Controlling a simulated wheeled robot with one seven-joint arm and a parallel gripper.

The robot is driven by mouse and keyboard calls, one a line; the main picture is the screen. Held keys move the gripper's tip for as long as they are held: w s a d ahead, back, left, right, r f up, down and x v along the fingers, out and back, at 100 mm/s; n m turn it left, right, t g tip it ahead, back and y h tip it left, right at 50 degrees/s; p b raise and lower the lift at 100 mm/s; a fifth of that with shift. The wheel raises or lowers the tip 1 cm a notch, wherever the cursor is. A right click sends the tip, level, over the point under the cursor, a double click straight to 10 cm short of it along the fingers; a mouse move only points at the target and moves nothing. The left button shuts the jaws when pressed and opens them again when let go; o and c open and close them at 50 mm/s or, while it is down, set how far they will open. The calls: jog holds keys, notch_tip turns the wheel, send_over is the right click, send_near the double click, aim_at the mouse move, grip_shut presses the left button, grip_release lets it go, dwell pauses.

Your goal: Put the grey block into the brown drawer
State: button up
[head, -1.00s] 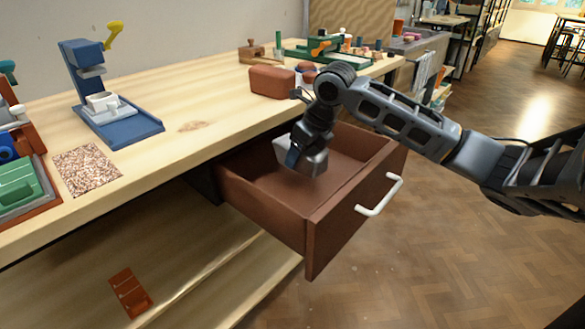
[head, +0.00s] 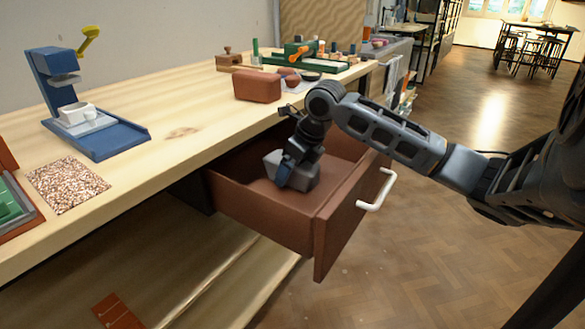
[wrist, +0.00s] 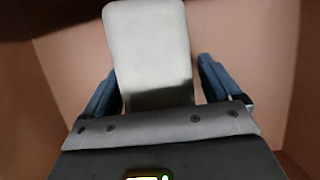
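The grey block (head: 300,170) is inside the pulled-out brown drawer (head: 335,225), low down near its floor. It also shows in the wrist view (wrist: 150,50) as a pale slab between my two fingers, slightly skewed to them. My gripper (head: 287,172) reaches down into the drawer beside the block. In the wrist view my gripper (wrist: 158,88) has its blue fingers on either side of the block, with a narrow gap at the right finger. The fingers look open around it. Whether the block's underside touches the drawer floor is hidden.
The drawer hangs open below the wooden bench (head: 180,130), with a white handle (head: 378,190) on its front. A brown box (head: 257,86) stands on the bench above it. A blue press (head: 85,115) and a speckled mat (head: 68,184) are farther left.

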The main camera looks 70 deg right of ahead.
jog(key=shift+r, duration=0.1)
jog(key=p+v, duration=0.1)
jog(key=v, duration=1.1)
jog(key=shift+s, duration=0.1)
dwell(1.0)
